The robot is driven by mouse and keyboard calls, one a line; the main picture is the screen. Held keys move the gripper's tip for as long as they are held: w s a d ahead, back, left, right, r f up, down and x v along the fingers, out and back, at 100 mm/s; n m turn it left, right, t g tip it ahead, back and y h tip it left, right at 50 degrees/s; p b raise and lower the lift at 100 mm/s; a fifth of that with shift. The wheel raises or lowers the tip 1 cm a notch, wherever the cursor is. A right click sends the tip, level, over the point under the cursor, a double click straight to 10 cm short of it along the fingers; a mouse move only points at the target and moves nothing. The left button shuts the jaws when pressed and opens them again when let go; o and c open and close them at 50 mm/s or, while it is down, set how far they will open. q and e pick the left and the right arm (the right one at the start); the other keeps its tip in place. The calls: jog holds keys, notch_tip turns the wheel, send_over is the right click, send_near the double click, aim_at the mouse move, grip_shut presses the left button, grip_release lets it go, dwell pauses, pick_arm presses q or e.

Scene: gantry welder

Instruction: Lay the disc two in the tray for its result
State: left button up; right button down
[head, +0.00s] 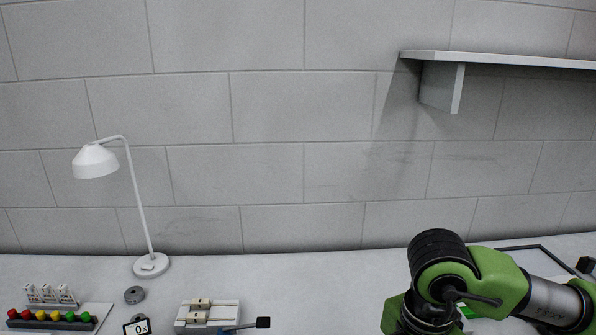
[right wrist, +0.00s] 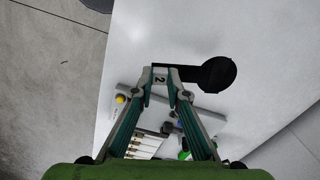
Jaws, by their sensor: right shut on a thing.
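In the right wrist view, my right gripper (right wrist: 160,75) is shut on a small white tag marked "2". The tag belongs to disc two (right wrist: 218,72), which shows as a black round shape with a black arm reaching to the fingertips. Disc two appears held above a pale surface; the height is hard to tell. In the head view my right arm is at the lower right, and its fingertips and disc two are out of sight. I cannot clearly make out a result tray in either view. My left gripper is not in view.
A white lamp (head: 96,163) stands at the left. A row of coloured knobs (head: 52,317), a grey round piece (head: 134,295), a "0X" label (head: 137,327) and a light fixture (head: 207,314) are at the lower left. A shelf (head: 500,60) juts from the wall. The table's middle is clear.

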jog(key=n, duration=0.4)
jog(key=shift+s+d+f, duration=0.1)
jog(key=shift+d+f, duration=0.25)
jog(key=shift+f, duration=0.05)
jog(key=n, duration=0.3)
jog(key=shift+s+d+f+n, duration=0.15)
jog(key=shift+d+f+n, duration=0.15)
jog(key=shift+f+n, duration=0.1)
jog(key=n, duration=0.2)
jog(key=f+n, duration=0.1)
jog(key=n, duration=0.1)
jog(key=d+n, duration=0.1)
jog(key=n, duration=0.1)
jog(key=shift+s+f, duration=0.15)
jog(key=shift+s, duration=0.1)
